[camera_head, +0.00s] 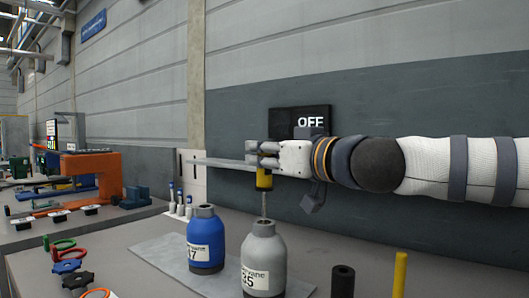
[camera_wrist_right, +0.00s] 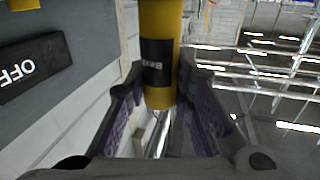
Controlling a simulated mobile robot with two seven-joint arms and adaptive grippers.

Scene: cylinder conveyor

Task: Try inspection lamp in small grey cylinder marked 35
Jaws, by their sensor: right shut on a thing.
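My right gripper (camera_head: 264,156) comes in from the right and is shut on the inspection lamp (camera_head: 264,181), a yellow body with a thin metal rod pointing down. In the right wrist view the lamp's yellow body with a black band (camera_wrist_right: 157,62) stands between the purple-padded fingers (camera_wrist_right: 160,125). The small grey cylinder (camera_head: 263,262) marked 35 stands upright on the bench below the gripper. The rod's lower end is at the cylinder's open neck; I cannot tell how far inside it is. My left gripper is out of view.
A black cylinder (camera_head: 342,282) and a yellow rod (camera_head: 399,275) stand to the right. A black OFF sign (camera_head: 311,122) is on the wall behind. Hooks and knobs lie at the left.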

